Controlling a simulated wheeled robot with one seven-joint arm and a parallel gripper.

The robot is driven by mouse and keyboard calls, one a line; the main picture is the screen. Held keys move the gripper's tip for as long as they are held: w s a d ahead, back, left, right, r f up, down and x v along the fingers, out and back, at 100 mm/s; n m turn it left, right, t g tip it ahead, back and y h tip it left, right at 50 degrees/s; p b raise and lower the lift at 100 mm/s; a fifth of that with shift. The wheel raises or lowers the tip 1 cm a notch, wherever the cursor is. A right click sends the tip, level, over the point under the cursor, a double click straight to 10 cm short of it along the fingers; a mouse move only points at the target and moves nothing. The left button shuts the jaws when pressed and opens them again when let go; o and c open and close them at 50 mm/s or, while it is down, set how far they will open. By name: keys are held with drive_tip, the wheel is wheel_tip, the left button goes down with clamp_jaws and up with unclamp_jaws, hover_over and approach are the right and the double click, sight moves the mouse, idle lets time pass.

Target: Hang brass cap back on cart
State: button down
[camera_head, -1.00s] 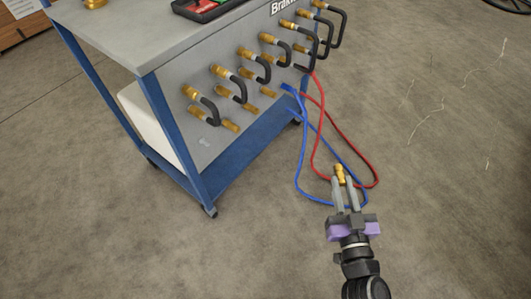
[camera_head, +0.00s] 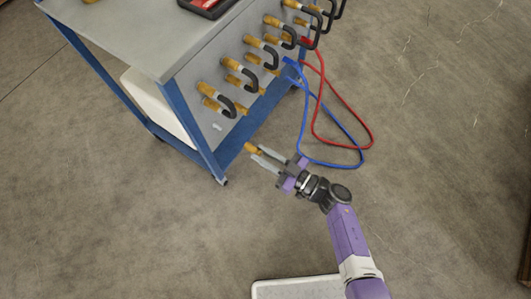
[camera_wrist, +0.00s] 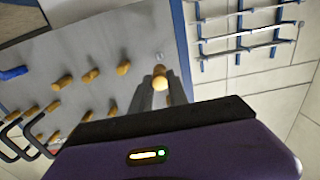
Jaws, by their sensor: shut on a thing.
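My gripper (camera_head: 257,153) is shut on a small brass cap (camera_head: 250,148), which sticks out past the fingertips. In the wrist view the cap (camera_wrist: 160,83) shows as a rounded brass end between the fingers, in front of the cart's panel. The cart (camera_head: 110,38) has a grey top, blue legs and a sloped grey side panel with rows of brass fittings (camera_head: 209,90), several with black curved hoses. A small pale piece (camera_head: 217,127) sits on the panel's lower near corner; it also shows in the wrist view (camera_wrist: 159,56). The gripper appears apart from the cart, near its lower corner.
A blue hose (camera_head: 304,125) and a red hose (camera_head: 321,95) loop from the panel to the floor, right of my gripper. A blue lower frame and caster (camera_head: 223,182) stand close to the gripper.

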sight(252, 149)
drive_tip(key=shift+b+x, duration=1.1)
drive_tip(key=shift+x, duration=3.1)
drive_tip(key=shift+w+a+r, duration=0.1)
drive_tip(key=shift+w, duration=0.05)
drive_tip(key=shift+x, duration=1.6)
drive_tip(key=c, duration=1.2)
unclamp_jaws()
drive_tip(key=o, duration=0.4)
